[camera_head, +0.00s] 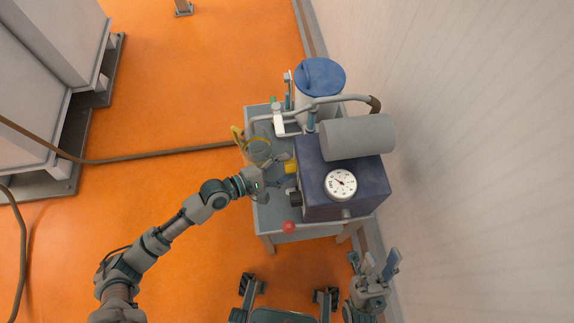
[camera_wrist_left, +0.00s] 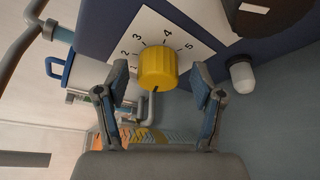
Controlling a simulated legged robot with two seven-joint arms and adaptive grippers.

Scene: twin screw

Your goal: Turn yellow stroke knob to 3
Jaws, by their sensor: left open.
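The yellow stroke knob (camera_wrist_left: 157,68) sits on a white dial plate (camera_wrist_left: 150,35) with numbers along its edge, on the blue machine housing. In the head view the yellow knob (camera_head: 291,167) is on the left side of that housing. My left gripper (camera_wrist_left: 162,88) is open, with one finger on either side of the knob and a visible gap to each. The knob's pointer mark cannot be made out clearly. In the head view my left gripper (camera_head: 276,172) is beside the knob. My right gripper (camera_head: 376,268) is empty, its fingers spread apart, at the lower right.
A grey cylinder motor (camera_head: 358,137) and a round white gauge (camera_head: 341,183) are on the blue housing (camera_head: 365,200). A blue-lidded container (camera_head: 320,76) stands behind. A red knob (camera_head: 289,227) is at the stand's front. Pipes run close by, and a wall (camera_head: 470,150) bounds the right.

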